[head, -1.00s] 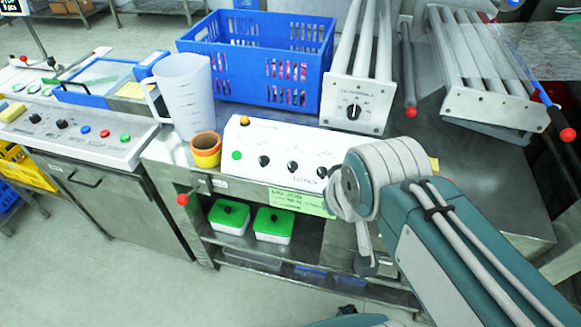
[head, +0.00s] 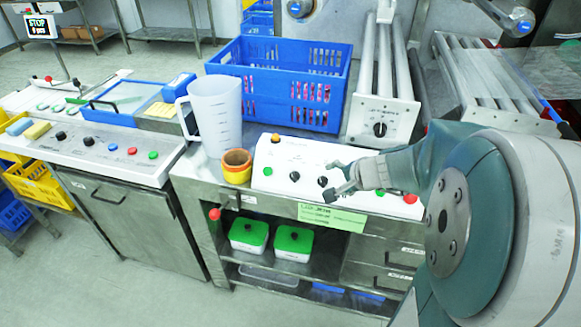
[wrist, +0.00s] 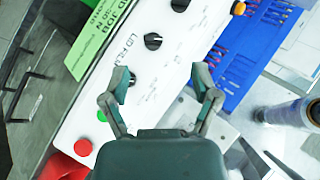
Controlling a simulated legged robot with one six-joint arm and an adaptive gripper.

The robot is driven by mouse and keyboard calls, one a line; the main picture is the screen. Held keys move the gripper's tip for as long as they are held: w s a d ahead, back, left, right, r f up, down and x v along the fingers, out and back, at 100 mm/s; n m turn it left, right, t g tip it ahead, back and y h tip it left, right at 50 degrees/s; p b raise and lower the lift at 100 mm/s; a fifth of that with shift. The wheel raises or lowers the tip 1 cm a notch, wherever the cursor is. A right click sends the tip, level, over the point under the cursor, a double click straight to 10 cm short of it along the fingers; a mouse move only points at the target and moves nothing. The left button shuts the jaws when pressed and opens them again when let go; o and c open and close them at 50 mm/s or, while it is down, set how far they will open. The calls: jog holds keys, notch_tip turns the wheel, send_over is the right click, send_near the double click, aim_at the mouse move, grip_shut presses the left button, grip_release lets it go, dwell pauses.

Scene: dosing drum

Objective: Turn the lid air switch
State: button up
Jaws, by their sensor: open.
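The white control panel (head: 275,160) on the steel bench carries the switches; its lettering is too small to read for a lid air switch. Two black knobs show in the head view, a left one (head: 295,176) and a right one (head: 322,181). My gripper (head: 334,180) is open over the panel's right half, close to the right knob. In the wrist view my fingers (wrist: 160,84) are spread over the panel, with a black knob (wrist: 153,41) beyond them. Another dark knob (wrist: 131,78) is partly hidden beside the left fingertip. Contact is not visible.
A red button (wrist: 83,147) and a green button (wrist: 101,115) sit near my left finger. A yellow-orange cup (head: 237,168) and a white jug (head: 215,115) stand left of the panel. A blue crate (head: 283,55) and a roller unit (head: 380,112) stand behind it.

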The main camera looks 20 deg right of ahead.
aim_at(323, 182)
jog(key=w+f, duration=0.2)
jog(key=f, duration=0.1)
jog(key=w+f+m, duration=0.1)
jog(key=w+f, duration=0.2)
jog(key=w+f+m, duration=0.1)
jog(key=w+f, duration=0.2)
jog(key=shift+w+d+f+h, duration=0.15)
jog(key=shift+w+f+h, duration=0.05)
jog(key=shift+f+h, duration=0.1)
grip_shut()
